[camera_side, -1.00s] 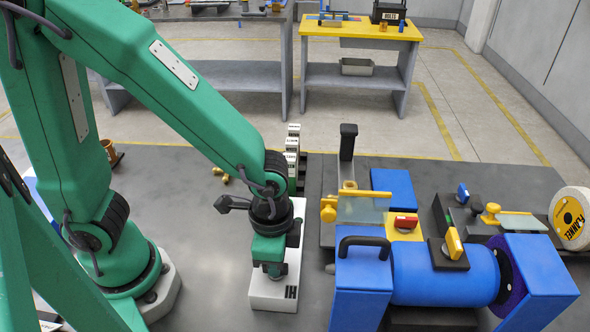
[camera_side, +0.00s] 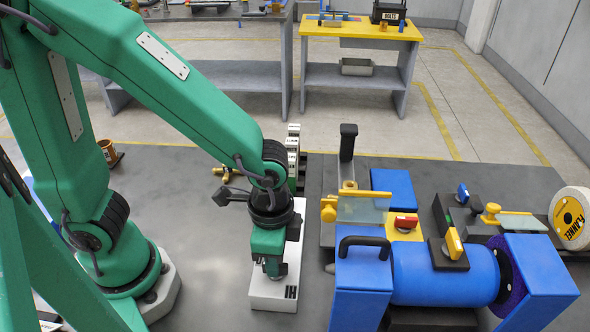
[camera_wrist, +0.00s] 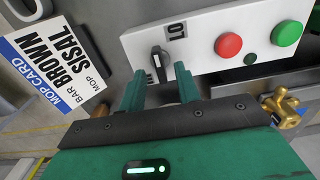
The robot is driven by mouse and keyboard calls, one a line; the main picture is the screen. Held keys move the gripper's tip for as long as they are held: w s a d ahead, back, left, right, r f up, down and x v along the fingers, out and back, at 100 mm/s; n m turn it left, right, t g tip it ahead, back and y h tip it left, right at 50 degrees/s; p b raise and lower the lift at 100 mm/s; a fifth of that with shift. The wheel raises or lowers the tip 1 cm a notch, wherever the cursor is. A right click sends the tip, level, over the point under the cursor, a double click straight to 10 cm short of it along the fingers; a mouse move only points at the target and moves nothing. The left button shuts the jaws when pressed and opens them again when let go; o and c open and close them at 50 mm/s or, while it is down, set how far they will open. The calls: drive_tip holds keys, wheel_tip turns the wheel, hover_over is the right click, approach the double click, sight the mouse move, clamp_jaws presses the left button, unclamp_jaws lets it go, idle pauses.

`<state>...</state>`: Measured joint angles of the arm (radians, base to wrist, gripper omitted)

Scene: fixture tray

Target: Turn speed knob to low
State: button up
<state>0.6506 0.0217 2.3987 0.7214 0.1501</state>
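The speed knob (camera_wrist: 158,62) is a small black pointer knob at the left end of a white control panel (camera_wrist: 203,50) in the wrist view. It stands roughly upright in that picture, with a pale mark near its upper end. One label lies to its upper right and another at its lower left. My gripper (camera_wrist: 159,70) is open, with one green finger on each side of the knob's line and the tips close to it. I cannot tell whether they touch it. In the side view my gripper (camera_side: 271,270) is over the white panel (camera_side: 275,300) and hides the knob.
The panel also carries a red button (camera_wrist: 228,45) and a green button (camera_wrist: 287,33). A brass valve-like part (camera_wrist: 285,107) lies beside it. A printed mop card (camera_wrist: 57,65) is at the left. The blue polishing machine (camera_side: 445,275) stands to the panel's right.

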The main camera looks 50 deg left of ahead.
drive_tip(key=shift+r, duration=3.05)
drive_tip(key=a+r+n+t, duration=0.2)
drive_tip(key=a+r+n, duration=0.2)
drive_tip(key=a, duration=0.4)
drive_tip(key=a+r+n+t, duration=0.3)
drive_tip(key=a+r+n, duration=0.2)
drive_tip(key=a, duration=0.4)
drive_tip(key=shift+r+t, duration=0.3)
